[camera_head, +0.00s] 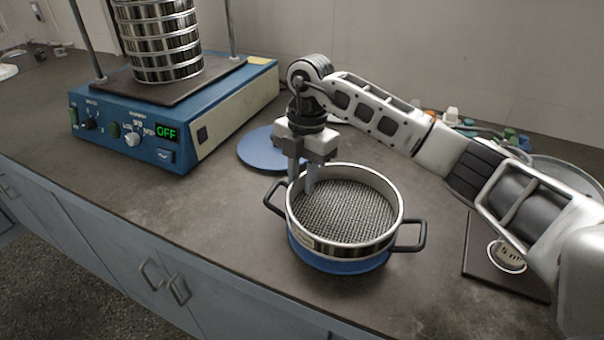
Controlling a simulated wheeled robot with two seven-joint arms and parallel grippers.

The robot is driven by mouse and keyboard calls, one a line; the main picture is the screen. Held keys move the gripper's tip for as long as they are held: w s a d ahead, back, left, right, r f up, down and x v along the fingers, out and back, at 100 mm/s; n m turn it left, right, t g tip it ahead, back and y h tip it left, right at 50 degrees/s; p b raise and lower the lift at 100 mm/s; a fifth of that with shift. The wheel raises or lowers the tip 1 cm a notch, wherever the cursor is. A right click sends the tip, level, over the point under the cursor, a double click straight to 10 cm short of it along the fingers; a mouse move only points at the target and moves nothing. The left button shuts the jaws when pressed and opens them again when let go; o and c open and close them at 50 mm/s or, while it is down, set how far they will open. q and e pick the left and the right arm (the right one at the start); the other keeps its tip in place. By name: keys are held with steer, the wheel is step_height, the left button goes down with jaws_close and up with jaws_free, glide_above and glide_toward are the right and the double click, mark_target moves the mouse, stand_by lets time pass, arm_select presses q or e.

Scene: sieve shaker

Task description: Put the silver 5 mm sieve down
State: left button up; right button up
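The silver sieve (343,249) is a round metal ring with a wire mesh floor and a black loop handle on each side. It is level, directly over a blue round base (340,263); I cannot tell whether a small gap is left between them. My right gripper (302,180) points down at the sieve's back-left rim, with one finger outside the wall and one inside, and appears shut on it. The size marking on the sieve is too small to read. My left gripper is not in view.
A blue shaker (226,112) with a stack of sieves (160,40) stands at the back left, its display reading OFF. A blue disc (262,152) lies behind my gripper. A dark plate (484,262) with a small round item is at right. The counter (190,225) front left is clear.

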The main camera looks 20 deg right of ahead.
step_height(320, 180, up, 12)
steer(key=d, duration=0.1)
steer(key=shift+w+d+r, duration=0.15)
steer(key=shift+w, duration=0.2)
stand_by(0.4)
steer(key=f, duration=0.4)
steer(key=a+f, duration=0.1)
steer(key=f, duration=0.6)
steer(key=shift+s+a+f, duration=0.15)
steer(key=shift+s+f, duration=0.2)
steer(key=shift+f, duration=0.05)
steer(key=shift+s+r, duration=0.1)
steer(key=shift+r, duration=1.45)
